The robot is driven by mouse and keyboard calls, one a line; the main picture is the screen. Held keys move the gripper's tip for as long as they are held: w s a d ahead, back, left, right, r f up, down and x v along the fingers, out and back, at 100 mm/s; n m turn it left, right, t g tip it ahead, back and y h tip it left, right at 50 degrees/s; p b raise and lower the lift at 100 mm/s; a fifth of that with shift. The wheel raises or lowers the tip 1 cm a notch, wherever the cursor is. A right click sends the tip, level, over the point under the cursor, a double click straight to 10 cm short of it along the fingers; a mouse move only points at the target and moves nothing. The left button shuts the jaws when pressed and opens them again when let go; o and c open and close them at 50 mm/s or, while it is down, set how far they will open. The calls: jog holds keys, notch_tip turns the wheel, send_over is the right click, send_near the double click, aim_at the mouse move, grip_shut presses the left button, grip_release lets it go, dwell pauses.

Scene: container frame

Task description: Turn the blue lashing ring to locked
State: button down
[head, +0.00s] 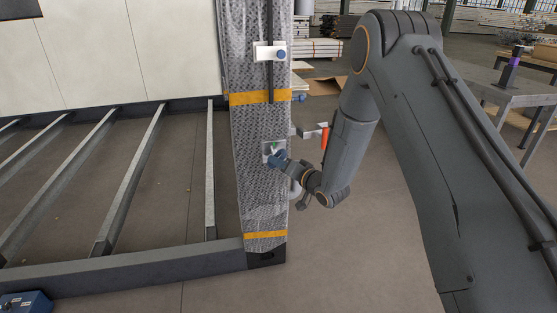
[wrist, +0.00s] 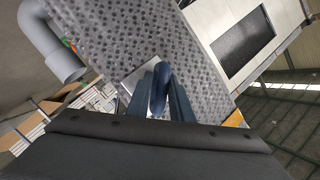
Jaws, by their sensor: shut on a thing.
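The blue lashing ring sits on a pale square plate (head: 267,147) on the wrapped post, low on its front face. A small green mark (head: 275,146) shows on the plate; no other marking can be read. In the head view my gripper (head: 279,158) is at the plate, reaching in from the lower right, and largely covers the ring. In the wrist view the rounded blue ring (wrist: 160,88) stands between the two dark blue fingers, and my gripper (wrist: 161,98) is shut on it. Part of the plate (wrist: 132,82) shows behind the fingers. The ring's exact angle cannot be told.
The post (head: 258,200) is wrapped in patterned sheeting with orange bands. A white plate with a blue knob (head: 281,54) is higher up. An orange-red handle (head: 324,137) sticks out just right of the post, close to my arm. Floor beams (head: 128,190) lie left.

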jog(key=n+h+p, duration=0.1)
jog(key=r+n+h+p, duration=0.1)
jog(key=n, duration=0.1)
jog(key=shift+w+a+r+n, duration=0.15)
jog(key=shift+w+n, duration=0.05)
jog(key=shift+n, duration=0.1)
jog(key=shift+a+n+h+p, duration=0.15)
jog(key=shift+n+h+p, duration=0.4)
jog(key=shift+n+h, duration=0.75)
jog(key=shift+n+g, duration=0.3)
jog(key=c, duration=1.9)
grip_release()
jog(key=shift+o, duration=0.8)
jog(key=shift+s+a, duration=0.1)
jog(key=shift+f, duration=0.25)
jog(key=shift+d+f, duration=0.2)
jog(key=shift+d, duration=0.2)
jog(key=v, duration=0.8)
